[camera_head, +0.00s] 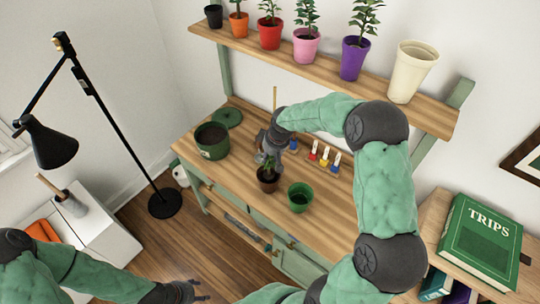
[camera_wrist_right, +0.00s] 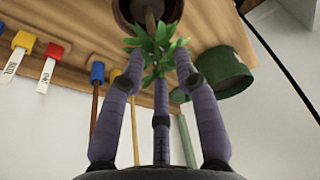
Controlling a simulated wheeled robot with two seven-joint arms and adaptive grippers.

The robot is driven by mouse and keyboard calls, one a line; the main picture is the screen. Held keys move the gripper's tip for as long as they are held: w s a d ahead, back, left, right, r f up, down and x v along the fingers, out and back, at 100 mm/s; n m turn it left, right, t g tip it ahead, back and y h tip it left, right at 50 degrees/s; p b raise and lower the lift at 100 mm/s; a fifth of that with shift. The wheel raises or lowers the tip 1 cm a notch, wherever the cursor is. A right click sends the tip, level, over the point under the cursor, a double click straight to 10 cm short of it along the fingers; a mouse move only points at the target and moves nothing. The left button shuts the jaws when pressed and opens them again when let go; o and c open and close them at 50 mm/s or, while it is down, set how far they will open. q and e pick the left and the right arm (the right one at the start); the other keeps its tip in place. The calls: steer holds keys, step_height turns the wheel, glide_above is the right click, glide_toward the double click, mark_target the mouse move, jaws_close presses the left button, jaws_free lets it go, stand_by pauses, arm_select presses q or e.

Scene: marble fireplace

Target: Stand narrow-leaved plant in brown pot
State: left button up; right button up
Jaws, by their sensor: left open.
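The narrow-leaved plant (camera_head: 268,164) is at the brown pot (camera_head: 267,184) on the bench. In the right wrist view its green leaves (camera_wrist_right: 158,47) lie among my right gripper's fingers, and the stem runs up to the brown pot (camera_wrist_right: 128,12). The plant looks upright; soil contact is not clear. My right gripper (camera_head: 263,157) is at the foliage, above the pot; its fingers (camera_wrist_right: 159,62) are apart around the leaves, and I cannot tell whether they grip. My left gripper (camera_head: 200,290) is open and empty at the lower left, away from the bench.
A green pot (camera_head: 300,198) stands just right of the brown pot. A large dark green pot (camera_head: 211,142) and a round green lid (camera_head: 228,117) are at left. The shelf above (camera_head: 330,70) holds potted plants and a cream vase (camera_head: 412,70).

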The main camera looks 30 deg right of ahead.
steer(key=a+p+v, duration=0.1)
steer(key=p+v, duration=0.1)
steer(key=v, duration=1)
steer(key=s+a+f+m+g+y, duration=0.1)
steer(key=s+a+f, duration=0.1)
steer(key=a+f, duration=0.65)
steer(key=s+a+f+m+y, duration=0.1)
steer(key=s+a+f, duration=0.3)
steer(key=f, duration=0.7)
steer(key=s+a+f+m+g, duration=0.1)
steer(key=s+a+f, duration=0.4)
steer(key=s, duration=0.2)
steer(key=s+a+f+m+y, duration=0.1)
steer(key=s+a+f, duration=0.4)
steer(key=s+f, duration=0.1)
steer(key=shift+s+a+f+g, duration=0.2)
steer(key=shift+s+g, duration=0.2)
steer(key=shift+s, duration=0.5)
